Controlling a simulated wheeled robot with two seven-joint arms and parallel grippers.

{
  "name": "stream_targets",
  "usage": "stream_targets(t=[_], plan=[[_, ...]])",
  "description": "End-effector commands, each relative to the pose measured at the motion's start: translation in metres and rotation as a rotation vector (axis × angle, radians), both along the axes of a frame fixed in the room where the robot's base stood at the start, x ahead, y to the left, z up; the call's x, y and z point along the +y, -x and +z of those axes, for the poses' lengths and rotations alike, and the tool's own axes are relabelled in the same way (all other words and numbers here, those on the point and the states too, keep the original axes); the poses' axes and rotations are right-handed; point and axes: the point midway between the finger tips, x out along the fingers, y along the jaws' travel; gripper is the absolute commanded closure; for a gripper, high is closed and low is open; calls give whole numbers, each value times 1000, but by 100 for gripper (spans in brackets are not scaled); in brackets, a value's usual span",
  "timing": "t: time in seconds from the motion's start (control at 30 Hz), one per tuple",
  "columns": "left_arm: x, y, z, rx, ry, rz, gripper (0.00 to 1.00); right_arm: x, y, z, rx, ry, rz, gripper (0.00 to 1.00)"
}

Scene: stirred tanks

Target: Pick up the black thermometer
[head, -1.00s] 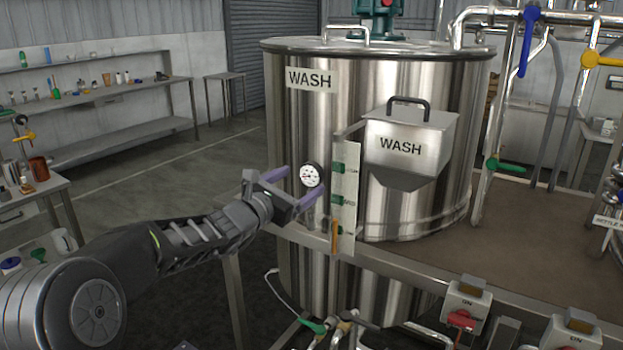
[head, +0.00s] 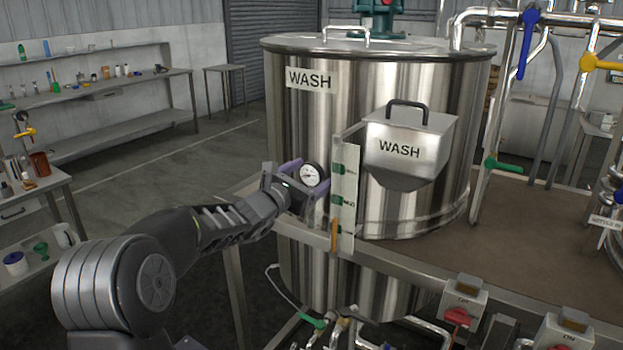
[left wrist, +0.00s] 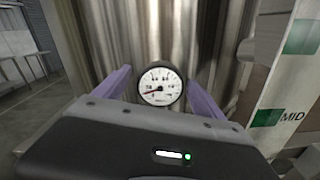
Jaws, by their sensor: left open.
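The black thermometer (head: 310,175) has a round white dial in a black rim and sits at the front of the steel WASH tank (head: 300,120). My left gripper (head: 308,182) is open, with its purple fingers on either side of the thermometer. In the left wrist view the thermometer dial (left wrist: 160,86) faces me between the two fingers of the left gripper (left wrist: 158,92), with a visible gap on each side. Its stem is hidden behind the dial. My right gripper is not in view.
A white level strip (head: 344,190) with green marks stands just right of the thermometer, close to my fingers. A steel hopper (head: 410,145) marked WASH juts out further right. A metal frame rail (head: 400,270) runs below. Open floor lies to the left.

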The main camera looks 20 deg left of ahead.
Motion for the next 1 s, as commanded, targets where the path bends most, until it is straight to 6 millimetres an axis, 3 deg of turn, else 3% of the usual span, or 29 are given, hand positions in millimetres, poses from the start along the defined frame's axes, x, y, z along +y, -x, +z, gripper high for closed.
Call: stream_targets(t=[0.23, 1.0], plan=[[0, 0, 0, 0, 0, 0, 21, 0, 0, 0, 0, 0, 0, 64], [0, 0, 0, 0, 0, 0, 84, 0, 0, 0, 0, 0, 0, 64]])
